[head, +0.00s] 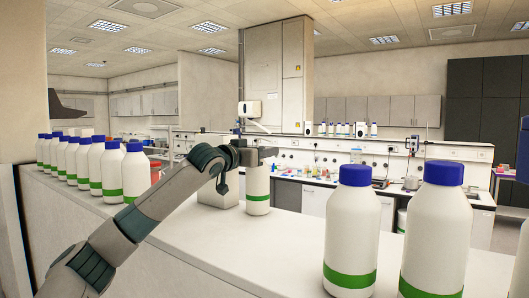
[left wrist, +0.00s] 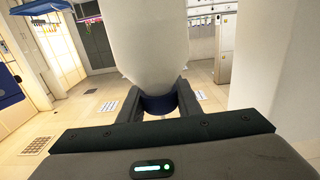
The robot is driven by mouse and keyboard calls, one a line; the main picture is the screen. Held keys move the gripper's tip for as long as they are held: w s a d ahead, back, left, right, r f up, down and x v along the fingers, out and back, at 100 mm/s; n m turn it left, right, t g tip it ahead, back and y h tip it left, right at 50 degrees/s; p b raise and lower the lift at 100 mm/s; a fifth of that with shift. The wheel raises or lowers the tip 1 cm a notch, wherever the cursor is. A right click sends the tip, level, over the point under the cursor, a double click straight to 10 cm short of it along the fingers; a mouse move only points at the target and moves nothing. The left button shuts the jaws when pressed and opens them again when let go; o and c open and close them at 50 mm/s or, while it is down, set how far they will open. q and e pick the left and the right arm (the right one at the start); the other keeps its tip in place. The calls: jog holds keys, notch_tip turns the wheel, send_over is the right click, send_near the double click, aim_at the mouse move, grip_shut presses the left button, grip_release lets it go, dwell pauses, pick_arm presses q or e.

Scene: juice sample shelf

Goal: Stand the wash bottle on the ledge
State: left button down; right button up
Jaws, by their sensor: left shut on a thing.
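A white bottle with a green band (head: 258,190), which I take as the wash bottle, is upright at the middle of the white ledge (head: 215,250). My left gripper (head: 262,155) is shut on its top and hides its cap in the head view. In the left wrist view the blue cap (left wrist: 158,103) sits between the two dark fingers (left wrist: 158,110), with the white body (left wrist: 150,45) beyond. Its base is at or just above the ledge surface; I cannot tell if it touches. My right gripper is not in view.
Several similar blue-capped bottles stand in a row (head: 112,172) at the left. Large ones stand near at the right (head: 352,225) (head: 437,235), with another cut off by the right edge. A pale box (head: 218,196) is just left of the held bottle.

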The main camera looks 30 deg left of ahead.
pick_arm(q)
jog(key=c, duration=1.3)
grip_release()
jog(key=shift+r, duration=0.15)
jog(key=shift+s+f+b, duration=0.25)
jog(key=shift+s+b, duration=0.15)
jog(key=shift+s, duration=0.1)
jog(key=s+b, duration=0.1)
jog(key=s, duration=0.2)
jog(key=s+b, duration=0.2)
jog(key=s, duration=0.2)
jog(key=s+a+b, duration=0.1)
jog(key=s+b, duration=0.1)
jog(key=s, duration=0.2)
jog(key=shift+r, duration=0.15)
